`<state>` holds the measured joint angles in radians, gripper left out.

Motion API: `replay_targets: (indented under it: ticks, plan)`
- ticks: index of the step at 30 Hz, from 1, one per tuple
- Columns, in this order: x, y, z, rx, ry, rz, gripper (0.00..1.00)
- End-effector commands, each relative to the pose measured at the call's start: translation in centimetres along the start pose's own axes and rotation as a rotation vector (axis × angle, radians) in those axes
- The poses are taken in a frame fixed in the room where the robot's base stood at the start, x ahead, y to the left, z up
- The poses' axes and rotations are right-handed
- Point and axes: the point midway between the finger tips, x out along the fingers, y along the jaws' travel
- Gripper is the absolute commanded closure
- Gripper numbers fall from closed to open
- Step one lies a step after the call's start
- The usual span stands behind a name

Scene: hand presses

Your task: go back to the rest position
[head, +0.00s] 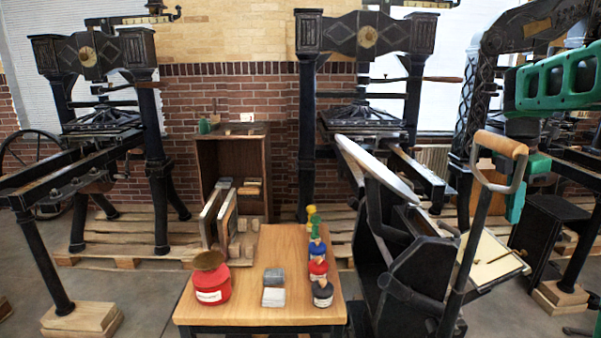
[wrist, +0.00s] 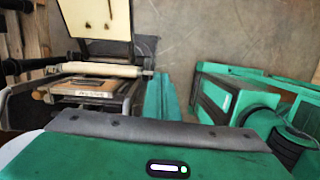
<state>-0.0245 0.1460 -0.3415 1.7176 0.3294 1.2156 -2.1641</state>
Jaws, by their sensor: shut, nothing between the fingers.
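My gripper (head: 515,207) hangs at the right of the head view, pointing down from my green arm. Its teal fingers (wrist: 163,93) show in the wrist view as one block past the dark-edged green housing, shut and empty. In the head view it appears just right of the lever with the wooden grip (head: 500,144) on the nearest black press (head: 411,266), apart from that grip. In the wrist view, a press bed with a pale roller (wrist: 98,70) and a small framed form (wrist: 88,92) lies left of the fingers.
A wooden table (head: 246,250) bears a red tin (head: 211,287), grey blocks (head: 273,286) and several coloured ink containers (head: 317,268). Tall black presses (head: 307,130) stand behind on pallets. A wooden cabinet (head: 232,160) stands at the wall. Bare floor (wrist: 220,35) shows beyond the fingers.

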Motion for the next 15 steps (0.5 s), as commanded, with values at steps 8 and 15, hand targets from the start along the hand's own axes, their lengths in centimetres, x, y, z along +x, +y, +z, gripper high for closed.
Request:
replay_targets:
  ticks: [8,15]
  plan:
    - [0.4,-3.4,-0.2,0.213,0.024,-0.004,1.0]
    - [1.2,-7.5,-0.7,0.477,0.05,-0.015,1.0]
